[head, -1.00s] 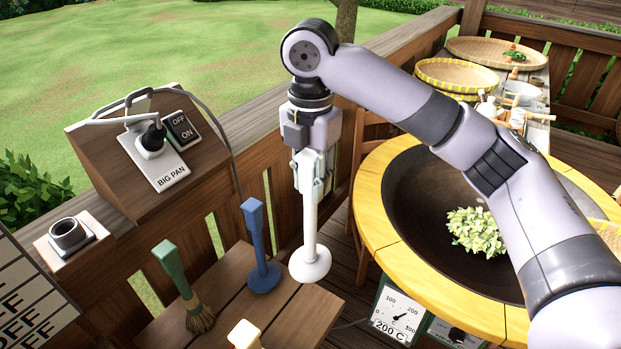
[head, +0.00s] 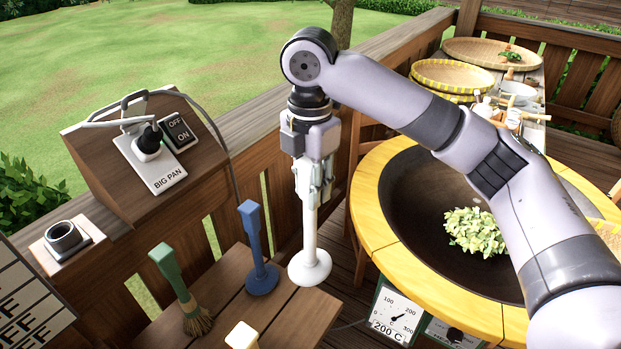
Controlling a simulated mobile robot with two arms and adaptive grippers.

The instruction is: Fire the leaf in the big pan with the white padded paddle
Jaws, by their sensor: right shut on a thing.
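The white padded paddle (head: 310,240) stands upright, its round white pad at or just above the right edge of the small wooden table. My right gripper (head: 313,190) points down and is shut on the top of its handle. The big pan (head: 415,215) is a dark bowl with a yellow rim, to the right of the paddle. A heap of pale green leaf (head: 475,232) lies in the pan. My right arm passes over the pan and hides part of it. My left gripper is not in view.
A blue paddle (head: 258,245) and a green-handled brush (head: 182,290) stand on the small table (head: 290,325), left of the white paddle. A wooden box with the BIG PAN plug and switch (head: 160,150) is at left. The dial (head: 395,312) reads about 200 C. Baskets (head: 450,75) stand behind.

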